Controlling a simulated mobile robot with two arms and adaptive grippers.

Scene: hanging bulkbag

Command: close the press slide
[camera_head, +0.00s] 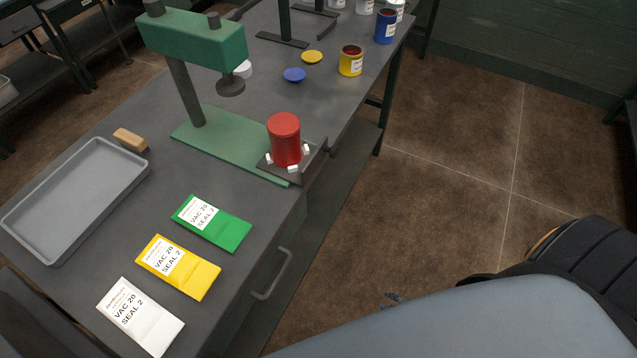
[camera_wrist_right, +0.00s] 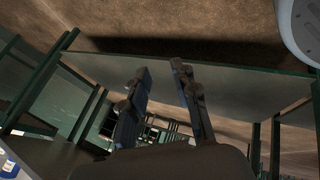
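The green press (camera_head: 195,42) stands on the grey bench, with its dark round ram (camera_head: 230,86) above its green base (camera_head: 225,145). The press slide (camera_head: 312,165) is a dark plate at the front end of the base, out from under the ram. A red can (camera_head: 285,138) stands upright on it between small white blocks. Only a small tip of my right gripper (camera_head: 392,298) shows beyond my grey body, low and well apart from the slide. In the right wrist view my right gripper (camera_wrist_right: 160,70) has its fingers apart with nothing between them. My left gripper is not in view.
A grey tray (camera_head: 75,205), a wooden block (camera_head: 130,139) and green (camera_head: 212,222), yellow (camera_head: 178,267) and white (camera_head: 140,316) packets lie on the bench. Lids and cans, including a yellow one (camera_head: 351,61), are farther back. A bench handle (camera_head: 272,277) sticks out. The floor to the right is clear.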

